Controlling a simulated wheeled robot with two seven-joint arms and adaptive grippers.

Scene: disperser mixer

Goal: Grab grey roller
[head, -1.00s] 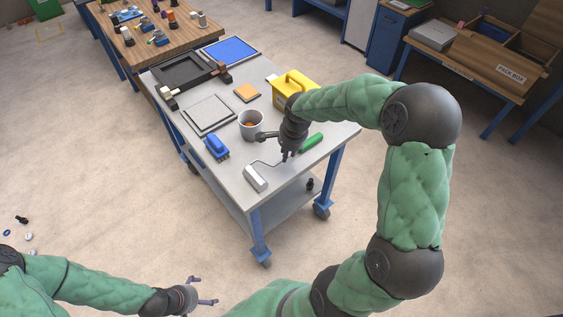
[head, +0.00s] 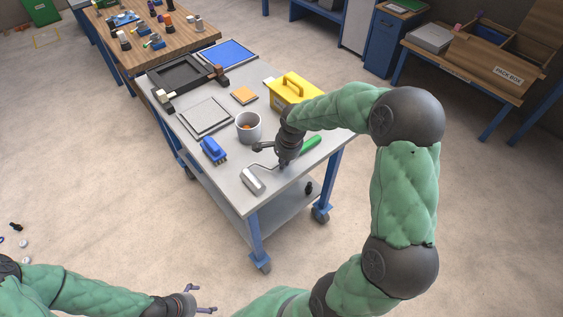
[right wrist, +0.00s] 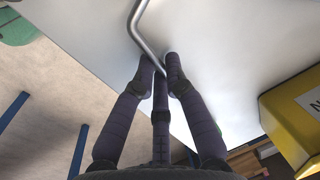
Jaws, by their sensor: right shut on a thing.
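The grey roller (head: 252,181) lies at the front of the grey cart top, with a bent metal rod and a green handle (head: 312,145). My right gripper (head: 285,165) is shut on the roller's metal rod, between the roller head and the handle. In the right wrist view the fingers (right wrist: 160,68) close around the rod (right wrist: 144,38), low over the cart top. The roller head is not clearly seen there. My left gripper (head: 207,299) is open and empty at the bottom of the head view, away from the cart.
On the cart (head: 232,189) stand a grey cup (head: 247,133), a blue brush (head: 213,150), a yellow box (head: 292,100) and several trays. The yellow box (right wrist: 292,118) is right of my fingers in the right wrist view. The cart's front edge is close to the roller.

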